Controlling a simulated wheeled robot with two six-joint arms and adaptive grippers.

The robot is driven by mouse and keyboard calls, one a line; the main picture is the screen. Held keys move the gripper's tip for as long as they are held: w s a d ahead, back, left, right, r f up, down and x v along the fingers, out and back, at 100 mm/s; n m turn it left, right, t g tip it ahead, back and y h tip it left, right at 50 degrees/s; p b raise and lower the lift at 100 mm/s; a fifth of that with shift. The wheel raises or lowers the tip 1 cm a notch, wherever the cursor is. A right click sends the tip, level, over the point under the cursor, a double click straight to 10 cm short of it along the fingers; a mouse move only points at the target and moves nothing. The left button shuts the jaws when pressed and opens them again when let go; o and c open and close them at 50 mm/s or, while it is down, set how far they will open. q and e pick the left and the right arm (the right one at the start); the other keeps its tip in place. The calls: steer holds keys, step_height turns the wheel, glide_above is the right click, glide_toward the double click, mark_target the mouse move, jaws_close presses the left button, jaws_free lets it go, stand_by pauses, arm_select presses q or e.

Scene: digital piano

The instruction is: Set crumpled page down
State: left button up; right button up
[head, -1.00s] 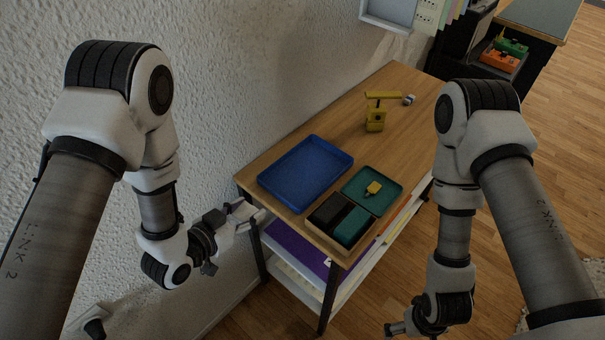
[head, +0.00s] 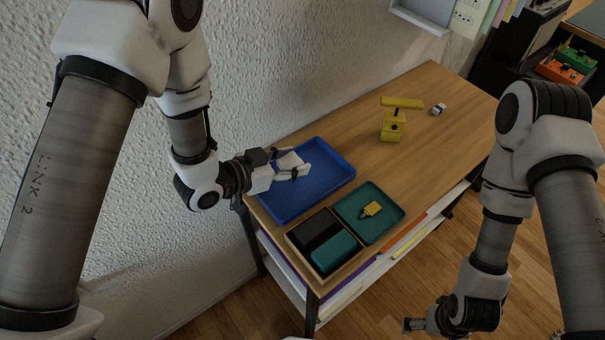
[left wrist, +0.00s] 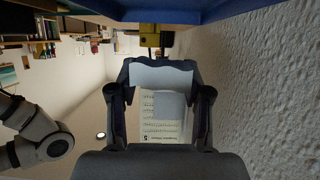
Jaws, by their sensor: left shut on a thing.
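My left gripper (head: 296,172) is shut on a crumpled white page (head: 289,161), over the left part of a blue tray (head: 322,192). In the left wrist view the page (left wrist: 160,126) shows printed music lines between the fingers of my left gripper (left wrist: 162,78). The tray's blue edge (left wrist: 230,12) runs along the top of that view. I cannot tell whether the page touches the tray. The visible tray floor is empty. My right gripper (head: 413,325) is small at the bottom of the head view, away from the table, and its jaws are unclear.
The tray stands on a wooden table (head: 440,95) against a white wall. In front are a teal tray (head: 385,228) with a yellow item (head: 371,209) and a box with black and teal blocks (head: 334,250). A yellow stand (head: 392,127) and a small blue-white object (head: 439,109) are farther back.

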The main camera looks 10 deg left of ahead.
mark_target(292, 185)
arm_select(q)
step_height(292, 185, down, 6)
steer(key=shift+f, duration=0.25)
steer(key=shift+f, duration=0.1)
steer(key=o, duration=0.7)
steer(key=shift+o, duration=0.2)
